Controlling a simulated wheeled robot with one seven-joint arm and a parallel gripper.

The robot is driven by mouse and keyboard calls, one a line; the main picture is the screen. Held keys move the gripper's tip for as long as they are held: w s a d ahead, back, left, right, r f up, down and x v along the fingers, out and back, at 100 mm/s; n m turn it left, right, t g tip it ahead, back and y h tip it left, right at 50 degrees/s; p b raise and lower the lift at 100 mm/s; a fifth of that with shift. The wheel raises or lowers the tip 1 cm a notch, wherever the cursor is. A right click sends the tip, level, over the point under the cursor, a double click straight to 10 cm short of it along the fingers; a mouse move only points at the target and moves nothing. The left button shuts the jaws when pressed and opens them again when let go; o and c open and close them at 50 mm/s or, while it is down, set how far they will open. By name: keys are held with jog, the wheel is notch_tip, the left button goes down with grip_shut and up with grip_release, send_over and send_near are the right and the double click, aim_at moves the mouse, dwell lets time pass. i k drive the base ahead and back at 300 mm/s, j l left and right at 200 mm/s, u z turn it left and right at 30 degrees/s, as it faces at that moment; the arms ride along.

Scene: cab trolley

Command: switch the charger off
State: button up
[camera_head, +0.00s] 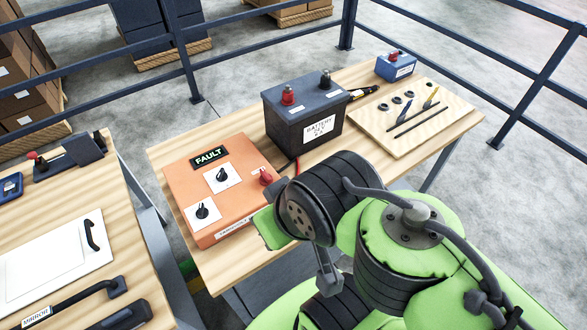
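The charger (225,210) is an orange box on the wooden bench, left of the battery. Labels by the knobs are too small to read. My green and black arm reaches in from the lower right and overlaps the charger's lower right corner. The fingertips of my gripper do not show.
A dark battery (303,110) with red and black terminals stands right of the charger. A tool board (403,118) and small blue box (396,66) lie farther right. A second bench (128,215) with a white panel (55,262) is at left. Blue railings run behind.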

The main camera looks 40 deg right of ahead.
aim_at(265, 179)
jog(key=z, duration=0.55)
jog(key=l+u, duration=0.15)
jog(key=u, duration=0.25)
jog(key=l+u, duration=0.15)
jog(key=u, duration=0.25)
jog(key=l+u, duration=0.1)
jog(key=u, duration=0.3)
jog(key=k+l+u, duration=0.1)
jog(key=u, duration=0.3)
